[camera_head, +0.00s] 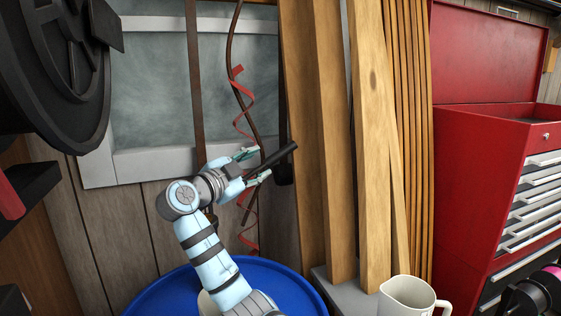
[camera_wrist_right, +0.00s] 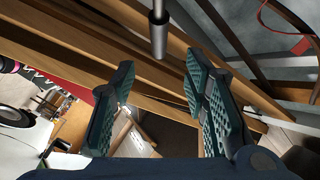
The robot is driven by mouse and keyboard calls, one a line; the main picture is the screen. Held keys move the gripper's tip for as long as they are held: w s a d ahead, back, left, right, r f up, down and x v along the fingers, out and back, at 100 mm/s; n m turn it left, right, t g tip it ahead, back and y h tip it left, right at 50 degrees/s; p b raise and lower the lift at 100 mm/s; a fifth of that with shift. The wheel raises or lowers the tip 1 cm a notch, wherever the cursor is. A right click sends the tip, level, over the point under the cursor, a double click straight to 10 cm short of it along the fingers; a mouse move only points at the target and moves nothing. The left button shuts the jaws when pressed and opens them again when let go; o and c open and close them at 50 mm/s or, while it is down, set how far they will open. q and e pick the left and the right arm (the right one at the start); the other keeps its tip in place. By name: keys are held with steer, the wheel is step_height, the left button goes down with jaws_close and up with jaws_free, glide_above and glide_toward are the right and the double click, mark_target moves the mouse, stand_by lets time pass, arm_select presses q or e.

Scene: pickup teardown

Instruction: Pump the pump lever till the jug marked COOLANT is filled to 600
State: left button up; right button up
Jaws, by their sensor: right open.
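My right gripper (camera_head: 258,167) is open, with its green-padded fingers spread beside a dark bar that looks like the pump lever (camera_head: 284,154). In the right wrist view, the open fingers (camera_wrist_right: 158,88) have nothing between their pads. A grey rod with a metal end (camera_wrist_right: 158,32), apparently the lever, lies ahead of them, near the gap's middle line. Whether a finger touches it I cannot tell. A white jug (camera_head: 405,297) with a handle stands at the bottom right of the head view, cut off by the edge. Its marking and fill level do not show. My left gripper is out of view.
A blue drum (camera_head: 298,288) is below my right arm. Wooden planks (camera_head: 372,130) lean behind the jug. A red tool chest (camera_head: 470,180) stands at right. A red spiral strip (camera_head: 240,105) hangs behind the gripper. A large black reel (camera_head: 45,75) is at upper left.

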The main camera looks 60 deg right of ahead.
mark_target(280, 154)
steer(key=d+p, duration=0.2)
steer(key=d, duration=1)
steer(key=shift+s+d, duration=0.2)
jaws_close()
